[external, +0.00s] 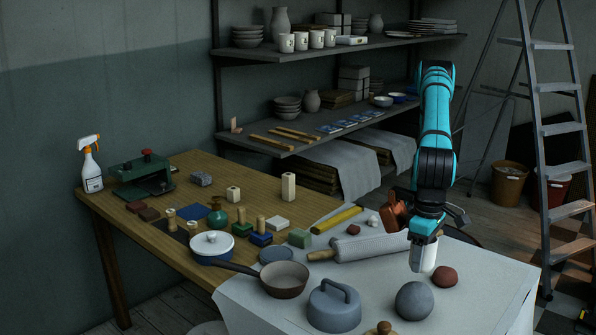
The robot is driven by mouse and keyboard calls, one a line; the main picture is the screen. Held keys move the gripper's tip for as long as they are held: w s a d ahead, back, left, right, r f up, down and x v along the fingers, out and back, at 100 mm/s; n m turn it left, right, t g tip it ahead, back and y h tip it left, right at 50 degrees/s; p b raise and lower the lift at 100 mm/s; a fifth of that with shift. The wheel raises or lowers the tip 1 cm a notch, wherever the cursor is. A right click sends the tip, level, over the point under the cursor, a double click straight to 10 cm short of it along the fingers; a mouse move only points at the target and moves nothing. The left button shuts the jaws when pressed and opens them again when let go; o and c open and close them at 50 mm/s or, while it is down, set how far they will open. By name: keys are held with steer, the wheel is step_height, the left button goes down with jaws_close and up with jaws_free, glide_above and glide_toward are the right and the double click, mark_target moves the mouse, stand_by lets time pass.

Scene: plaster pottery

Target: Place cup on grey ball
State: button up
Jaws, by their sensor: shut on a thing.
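A white cup (431,258) is at the end of my gripper (423,252), over the pale cloth on the right part of the table. My gripper is shut on the cup, and its finger and the wrist hide part of it. The grey ball (414,301) rests on the cloth, in front of the cup and slightly to its left in the picture. The ball is apart from the cup. I cannot tell how high the cup is above the cloth.
A reddish-brown lump (445,276) lies right of the cup. A patterned rolling pin (385,246) lies to its left. A blue-grey lidded piece (334,305) and a brown pan (285,279) stand left of the ball. The cloth (490,290) is bare at the right.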

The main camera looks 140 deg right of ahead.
mark_target(418, 286)
steer(key=shift+f, duration=2.4)
steer(key=o, duration=1.1)
steer(key=shift+f, duration=0.1)
steer(key=shift+c, duration=0.2)
step_height(418, 286, up, 12)
steer(key=shift+f, duration=0.1)
steer(key=shift+r, duration=0.2)
